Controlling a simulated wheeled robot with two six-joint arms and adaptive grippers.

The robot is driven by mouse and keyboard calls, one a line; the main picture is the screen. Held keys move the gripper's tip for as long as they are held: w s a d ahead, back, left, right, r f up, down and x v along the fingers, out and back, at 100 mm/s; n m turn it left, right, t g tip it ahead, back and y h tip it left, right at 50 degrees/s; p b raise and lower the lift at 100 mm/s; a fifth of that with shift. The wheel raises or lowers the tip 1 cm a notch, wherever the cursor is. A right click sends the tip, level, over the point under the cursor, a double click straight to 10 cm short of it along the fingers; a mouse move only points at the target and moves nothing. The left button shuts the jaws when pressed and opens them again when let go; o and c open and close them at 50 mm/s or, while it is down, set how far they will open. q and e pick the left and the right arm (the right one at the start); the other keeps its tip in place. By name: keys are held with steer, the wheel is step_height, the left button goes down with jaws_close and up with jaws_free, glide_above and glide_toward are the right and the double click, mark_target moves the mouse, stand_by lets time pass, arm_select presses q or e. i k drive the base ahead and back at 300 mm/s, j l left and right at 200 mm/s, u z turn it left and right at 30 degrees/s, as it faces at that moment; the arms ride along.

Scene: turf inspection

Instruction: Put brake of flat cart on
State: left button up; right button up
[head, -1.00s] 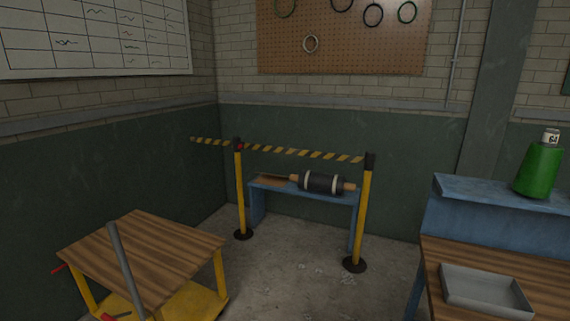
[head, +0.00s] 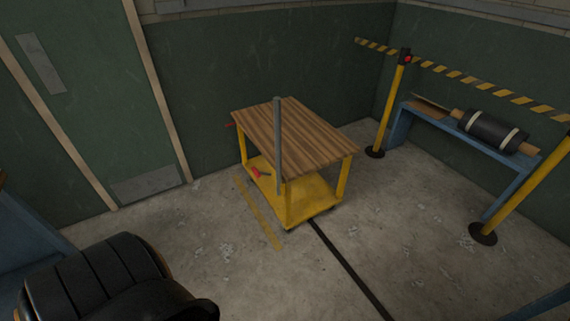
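The flat cart (head: 270,190) stands on the concrete floor near the middle of the head view, with a wooden top, yellow legs and a yellow lower deck. A grey upright post (head: 278,145) rises at its near side. A small red-tipped lever (head: 257,173) shows low at the cart, by the lower deck. A second red part (head: 230,125) sticks out at the left edge of the top. I cannot tell from here which one is the brake or how it is set. Neither of my grippers is in view.
A black ribbed object (head: 95,275), perhaps a seat, fills the lower left. A yellow floor line (head: 258,215) runs left of the cart. Striped-tape barrier posts (head: 390,105) stand right of it before a blue bench (head: 440,115) with a black roller (head: 490,130). Floor in front is clear.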

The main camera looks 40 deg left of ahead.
mark_target(258, 173)
steer(key=u, duration=1.5)
